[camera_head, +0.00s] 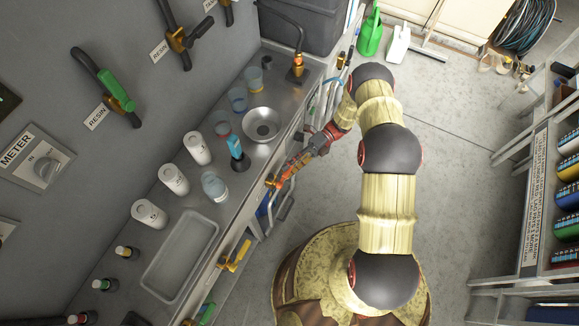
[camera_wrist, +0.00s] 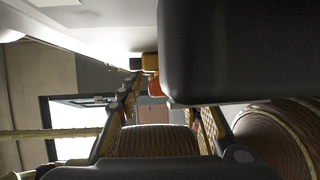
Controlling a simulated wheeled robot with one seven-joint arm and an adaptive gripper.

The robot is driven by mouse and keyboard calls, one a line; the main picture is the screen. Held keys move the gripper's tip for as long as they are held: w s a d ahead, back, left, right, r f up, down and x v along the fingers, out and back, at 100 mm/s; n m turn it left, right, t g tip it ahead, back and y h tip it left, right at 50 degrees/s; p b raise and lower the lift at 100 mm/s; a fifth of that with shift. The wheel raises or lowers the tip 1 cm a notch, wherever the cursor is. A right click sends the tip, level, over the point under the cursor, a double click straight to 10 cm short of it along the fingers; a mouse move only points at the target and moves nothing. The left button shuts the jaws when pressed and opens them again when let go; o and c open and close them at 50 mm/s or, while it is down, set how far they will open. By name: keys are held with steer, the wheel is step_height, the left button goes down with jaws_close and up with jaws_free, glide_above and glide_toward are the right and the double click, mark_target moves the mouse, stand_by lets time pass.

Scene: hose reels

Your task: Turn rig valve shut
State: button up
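No valve in view carries a label that I can read as rig. In the head view, a wall valve with a green handle (camera_head: 116,91) is above a RESIN label. A yellow valve-like fitting (camera_head: 236,257) is on the counter's front side. My gripper (camera_head: 277,180) reaches the counter's front edge, by orange and metal parts. Whether it touches them is hidden.
The metal counter (camera_head: 232,196) holds white tubs (camera_head: 174,180), cups, a funnel bowl (camera_head: 262,123) and a shallow tray (camera_head: 181,256). A METER panel (camera_head: 36,162) is on the wall. Shelves stand at the right (camera_head: 545,190). Open floor (camera_head: 450,190) lies between.

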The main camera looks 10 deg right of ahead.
steer(key=v, duration=1.2)
steer(key=shift+c, duration=0.3)
